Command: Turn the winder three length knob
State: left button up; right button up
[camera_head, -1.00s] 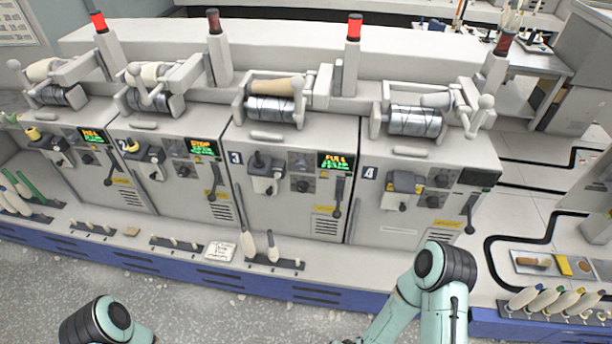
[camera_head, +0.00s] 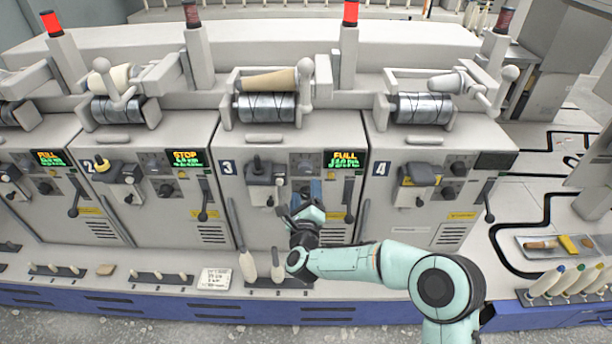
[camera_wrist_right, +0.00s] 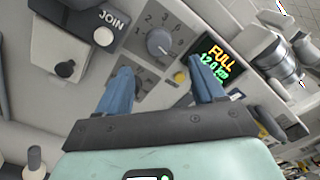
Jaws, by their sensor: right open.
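Winder three (camera_head: 240,220) has a front panel with two dark dial knobs, one above the other. The upper knob (camera_wrist_right: 160,42) has a numbered scale and shows in the right wrist view, clear of the fingers. The lower knob (camera_wrist_right: 140,82) is partly hidden by one finger. I cannot read which knob is marked length. My right gripper (camera_head: 309,193) is in front of winder three's panel, below the upper knob. In the wrist view its blue fingers (camera_wrist_right: 162,85) are apart with nothing held between them. My left gripper is out of view.
A green display reading FULL (camera_head: 345,159) and a yellow button (camera_wrist_right: 181,77) sit right of the knobs. A JOIN button (camera_wrist_right: 104,37) is left of them. A black lever (camera_head: 350,203) hangs at the panel's right. Bobbins (camera_head: 248,266) stand on the ledge below.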

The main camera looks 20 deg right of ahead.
aim_at(306, 172)
jog(key=x, duration=0.8)
jog(key=shift+f, duration=0.15)
jog(key=shift+c, duration=0.3)
jog(key=c, duration=1)
